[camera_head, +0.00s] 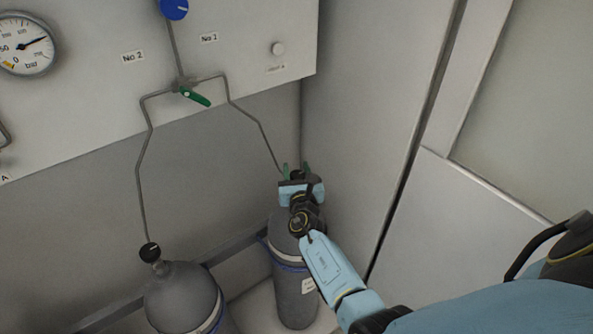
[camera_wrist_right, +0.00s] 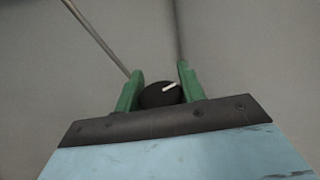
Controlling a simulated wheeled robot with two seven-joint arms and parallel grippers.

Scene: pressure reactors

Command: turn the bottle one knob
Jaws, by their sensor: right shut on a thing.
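The bottle one knob (camera_wrist_right: 160,95) is a black round knob with a white mark, seen in the right wrist view. My right gripper (camera_wrist_right: 161,88) has its two green fingers on either side of the knob and is shut on it. In the head view my right gripper (camera_head: 296,170) is at the top of the right grey bottle (camera_head: 293,297), and the knob there is mostly hidden by the gripper. The right arm comes in from the lower right. My left gripper is not in view.
A second grey bottle (camera_head: 183,296) with a black knob (camera_head: 149,252) stands at the lower left. Thin pipes run up to a green-handled valve (camera_head: 195,97) on the panel (camera_head: 240,50). A gauge (camera_head: 24,45) and blue knob (camera_head: 174,8) are above. A wall stands close right of the bottle.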

